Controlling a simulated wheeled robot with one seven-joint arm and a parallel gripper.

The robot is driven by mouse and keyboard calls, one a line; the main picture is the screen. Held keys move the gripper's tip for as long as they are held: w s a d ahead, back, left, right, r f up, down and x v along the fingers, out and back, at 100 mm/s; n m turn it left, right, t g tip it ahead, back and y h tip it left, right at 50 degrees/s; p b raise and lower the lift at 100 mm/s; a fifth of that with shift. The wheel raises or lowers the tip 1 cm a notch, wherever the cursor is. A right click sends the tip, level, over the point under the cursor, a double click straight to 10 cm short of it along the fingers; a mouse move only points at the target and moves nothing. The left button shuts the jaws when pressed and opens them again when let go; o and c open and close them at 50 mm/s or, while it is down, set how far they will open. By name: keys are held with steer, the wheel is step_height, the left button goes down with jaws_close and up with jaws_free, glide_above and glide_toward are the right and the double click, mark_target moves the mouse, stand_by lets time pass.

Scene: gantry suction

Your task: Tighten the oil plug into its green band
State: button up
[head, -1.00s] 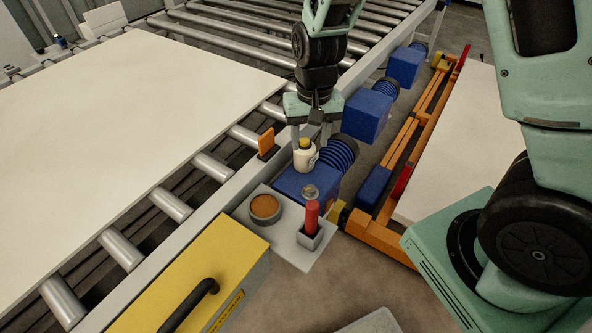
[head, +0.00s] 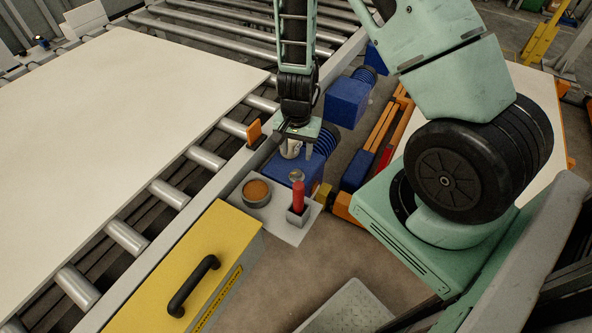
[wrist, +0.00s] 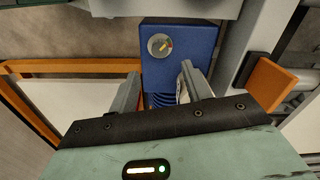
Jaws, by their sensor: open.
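The oil plug (wrist: 160,45) is a round grey disc on the blue gear unit (wrist: 190,38) in the wrist view. Its face carries a yellow bar and a small red mark; I cannot make out a green band. It also shows as a small grey disc in the head view (head: 296,175). My gripper (wrist: 158,88) is open, its two fingers apart and pointing toward the unit, with the plug ahead of them and untouched.
A grey shelf (head: 293,235) holds a round brown-filled dish (head: 256,193) and a red-handled tool (head: 298,196) in a square holder. An orange plate (head: 254,133) stands on the conveyor rail. A yellow box (head: 180,265) with a black handle is in front.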

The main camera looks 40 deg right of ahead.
mark_target(297, 172)
step_height(297, 172, down, 9)
steer(key=shift+r, duration=0.1)
stand_by(0.4)
steer(key=c, duration=1)
